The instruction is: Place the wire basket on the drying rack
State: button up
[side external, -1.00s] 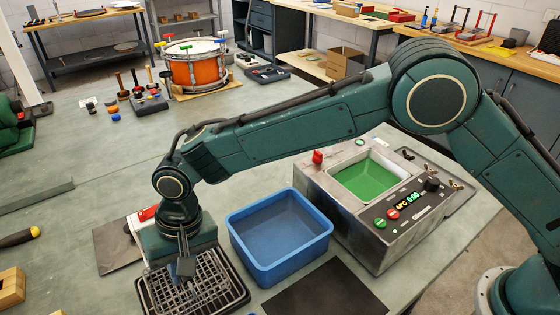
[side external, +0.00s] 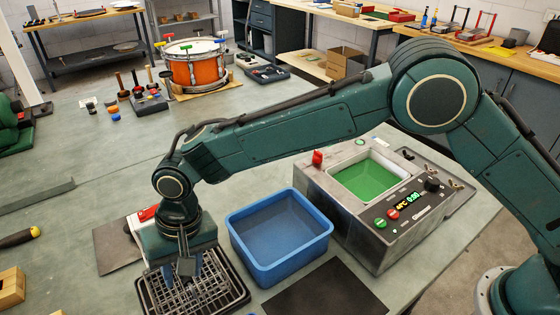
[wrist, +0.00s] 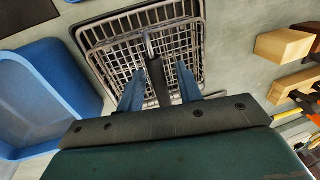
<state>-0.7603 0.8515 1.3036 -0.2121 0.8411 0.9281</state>
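The wire basket (side external: 208,283) is a grey mesh basket with a dark upright handle (wrist: 157,80). It sits over the dark-framed drying rack (side external: 240,296) at the front of the bench and looks roughly level. In the wrist view the basket (wrist: 136,58) lies within the rack's outer frame (wrist: 84,40), slightly turned to it. My gripper (side external: 183,272) is directly above the basket, pointing down. In the wrist view its two blue fingers (wrist: 158,98) stand apart on either side of the handle, with gaps showing. My gripper hides part of the basket's far side.
A blue tub (side external: 327,228) stands right beside the rack. Behind it is a grey bath unit (side external: 318,183) with green liquid and a control panel. A dark mat (side external: 325,290) lies at the front. Wooden blocks (side external: 10,288) and a yellow-ended tool (side external: 18,238) are at left.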

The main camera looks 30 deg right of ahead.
aim_at(199, 281)
notch_tip(199, 281, up, 12)
jog(key=d, duration=0.2)
jog(key=shift+d, duration=0.2)
jog(key=shift+f, duration=0.1)
dwell(0.6)
jog(key=s+d+r+t, duration=0.1)
jog(key=s+d+r, duration=0.1)
jog(key=d+r, duration=0.75)
jog(key=s+d+r+t, duration=0.2)
jog(key=s+d+r, duration=0.15)
jog(key=d, duration=1.15)
jog(key=s+d+f+t+h, duration=0.2)
jog(key=s+d+f, duration=0.2)
jog(key=s+d, duration=1.3)
jog(key=shift+d+t, duration=0.15)
jog(key=shift+t, duration=0.15)
